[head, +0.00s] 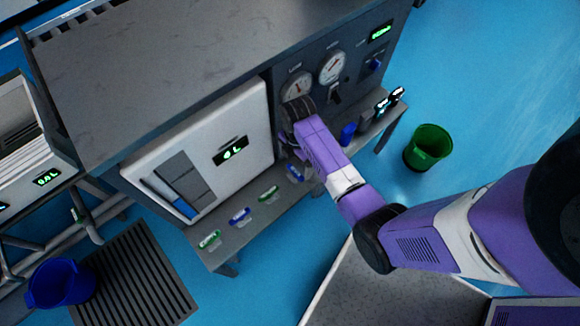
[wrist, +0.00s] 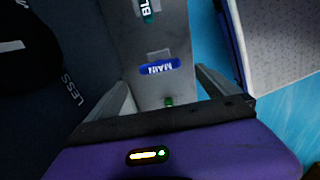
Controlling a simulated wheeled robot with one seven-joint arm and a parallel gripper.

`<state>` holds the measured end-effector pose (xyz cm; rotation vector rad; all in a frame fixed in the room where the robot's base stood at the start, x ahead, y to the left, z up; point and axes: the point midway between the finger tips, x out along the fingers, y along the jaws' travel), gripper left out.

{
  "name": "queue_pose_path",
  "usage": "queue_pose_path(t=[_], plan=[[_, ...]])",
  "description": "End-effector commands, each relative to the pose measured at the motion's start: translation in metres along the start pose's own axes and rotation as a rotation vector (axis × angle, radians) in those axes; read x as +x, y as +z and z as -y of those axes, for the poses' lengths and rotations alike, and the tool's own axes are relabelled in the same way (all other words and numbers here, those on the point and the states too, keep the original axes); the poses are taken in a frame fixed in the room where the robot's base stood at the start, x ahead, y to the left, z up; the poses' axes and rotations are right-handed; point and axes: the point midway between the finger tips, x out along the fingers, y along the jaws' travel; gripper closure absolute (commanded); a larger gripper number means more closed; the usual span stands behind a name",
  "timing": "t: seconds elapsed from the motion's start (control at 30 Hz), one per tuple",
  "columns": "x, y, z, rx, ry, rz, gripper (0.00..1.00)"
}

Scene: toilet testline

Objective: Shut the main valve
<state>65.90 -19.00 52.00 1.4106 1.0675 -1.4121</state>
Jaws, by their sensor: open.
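My gripper (wrist: 163,80) is open, with its two grey fingers apart over the front shelf and nothing seen between the tips. A blue label reading MAIN (wrist: 158,66) lies on the shelf beyond the fingers in the wrist view. A dark round knob (wrist: 25,55) with a white line is at the left of that view, near the word LESS on the dark panel. I cannot tell whether this knob is the main valve. In the head view my arm reaches to the dark gauge panel (head: 355,38) and hides much of its lower part.
The grey shelf (head: 215,255) carries several green and blue labels. A white cabinet door (head: 245,115) with a green display is left of my arm. A green bin (head: 428,147) stands on the blue floor at right, a blue bin (head: 60,283) at lower left.

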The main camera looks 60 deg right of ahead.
Motion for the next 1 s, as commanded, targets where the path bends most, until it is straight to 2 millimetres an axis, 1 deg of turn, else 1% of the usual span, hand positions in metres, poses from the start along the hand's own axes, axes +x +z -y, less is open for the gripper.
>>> queue_pose_path(t=[0.03, 0.2, 0.3, 0.4, 0.53, 0.8, 0.87, 1.0], plan=[[0.010, 0.000, 0.001, 0.001, -0.002, 0.000, 0.02], [0.037, 0.000, 0.000, 0.002, 0.000, 0.000, 0.02], [0.051, 0.000, 0.000, 0.002, 0.000, 0.000, 0.02], [0.060, 0.000, 0.000, 0.002, 0.001, 0.001, 0.02], [0.066, 0.000, 0.000, 0.003, 0.002, 0.001, 0.02], [0.067, 0.000, 0.000, 0.002, 0.003, 0.001, 0.02], [0.067, 0.000, 0.000, 0.002, 0.003, 0.001, 0.14], [0.067, 0.000, 0.000, 0.002, 0.003, 0.001, 0.41]])
